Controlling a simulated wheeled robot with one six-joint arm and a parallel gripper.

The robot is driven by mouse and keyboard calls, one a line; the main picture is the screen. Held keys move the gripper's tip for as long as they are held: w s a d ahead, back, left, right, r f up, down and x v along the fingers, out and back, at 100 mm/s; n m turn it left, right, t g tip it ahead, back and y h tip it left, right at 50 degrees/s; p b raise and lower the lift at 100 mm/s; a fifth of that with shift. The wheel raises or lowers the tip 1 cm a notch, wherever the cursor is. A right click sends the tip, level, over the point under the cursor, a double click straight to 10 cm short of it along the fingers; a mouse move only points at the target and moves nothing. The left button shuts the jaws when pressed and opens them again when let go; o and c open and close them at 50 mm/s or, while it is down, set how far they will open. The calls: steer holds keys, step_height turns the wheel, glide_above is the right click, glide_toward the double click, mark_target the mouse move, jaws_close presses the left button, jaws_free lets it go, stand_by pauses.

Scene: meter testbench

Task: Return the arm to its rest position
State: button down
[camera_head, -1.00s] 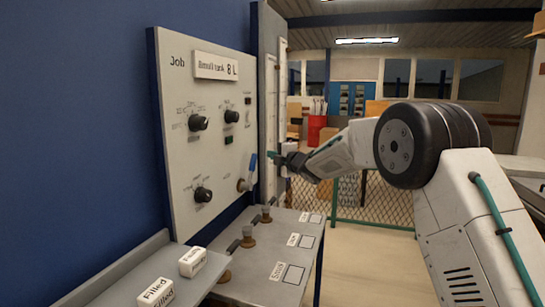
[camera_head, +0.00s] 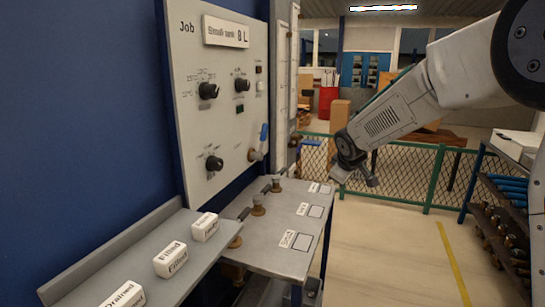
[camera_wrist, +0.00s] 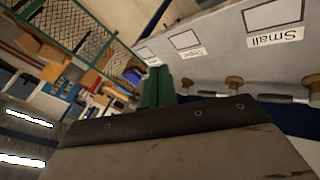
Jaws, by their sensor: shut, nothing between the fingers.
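My gripper (camera_head: 357,178) is in the head view, right of the bench's far end and in front of the mesh fence. It points down and to the left and is shut and empty. In the wrist view its green fingers (camera_wrist: 158,88) are together, with nothing between them. My arm rises from it to the upper right of the head view. The grey bench (camera_head: 270,238) with its labelled squares is left of the gripper, and the two look apart.
The control panel (camera_head: 222,110) with black knobs and a blue-handled valve (camera_head: 262,140) stands at left. White labelled blocks (camera_head: 171,259) sit on the near shelf. A green-framed mesh fence (camera_head: 405,175) stands behind. A rack (camera_head: 500,215) is at right. Open floor lies between bench and rack.

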steer(key=s+d+r+m+g, duration=0.1)
steer(key=s+m+g, duration=0.1)
steer(key=s, duration=1.4)
steer(key=s+d+r+m+g, duration=0.1)
steer(key=s+m, duration=0.3)
steer(key=s, duration=1.2)
steer(key=s+d+r+m+g+y, duration=0.1)
steer(key=s+d+m+g, duration=0.2)
steer(key=s, duration=1.3)
steer(key=shift+s+r, duration=0.15)
